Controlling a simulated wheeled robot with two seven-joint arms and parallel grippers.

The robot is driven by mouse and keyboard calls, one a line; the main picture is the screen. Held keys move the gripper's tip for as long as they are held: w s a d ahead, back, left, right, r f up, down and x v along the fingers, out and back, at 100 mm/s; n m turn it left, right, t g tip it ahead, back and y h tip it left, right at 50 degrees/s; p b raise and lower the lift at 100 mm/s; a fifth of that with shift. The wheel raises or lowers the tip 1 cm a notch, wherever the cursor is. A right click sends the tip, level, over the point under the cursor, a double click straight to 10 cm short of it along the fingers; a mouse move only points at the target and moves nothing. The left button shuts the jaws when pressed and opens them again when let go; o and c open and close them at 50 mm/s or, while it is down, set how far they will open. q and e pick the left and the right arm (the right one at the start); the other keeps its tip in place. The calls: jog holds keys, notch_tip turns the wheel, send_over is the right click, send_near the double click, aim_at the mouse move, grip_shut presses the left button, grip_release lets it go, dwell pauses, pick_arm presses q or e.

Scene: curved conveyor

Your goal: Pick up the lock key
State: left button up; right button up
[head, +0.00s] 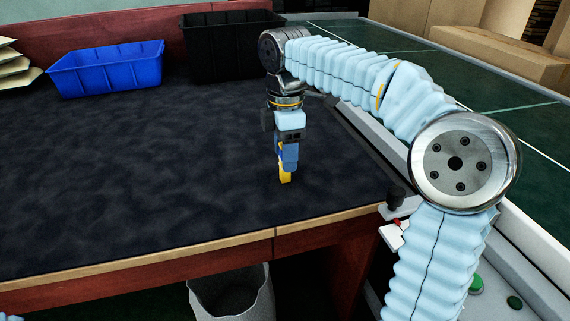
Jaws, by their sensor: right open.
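My right gripper (286,170) points straight down over the dark table top (150,180), near its front right edge. It is open, though seen edge-on, so the gap between its fingers is hard to see. A small yellow piece (285,177) shows at its fingertips, close to the table surface. I cannot tell whether this is the lock key or part of the fingers. No other lock key shows on the table. My left gripper is not in view.
A blue bin (107,70) and a black bin (228,45) stand at the back of the table. A green conveyor (480,90) with cardboard boxes (498,52) runs along the right. A grey waste basket (235,295) stands below the front edge. The table's left and middle are clear.

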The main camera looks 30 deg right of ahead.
grip_shut()
jog(key=shift+r, duration=0.1)
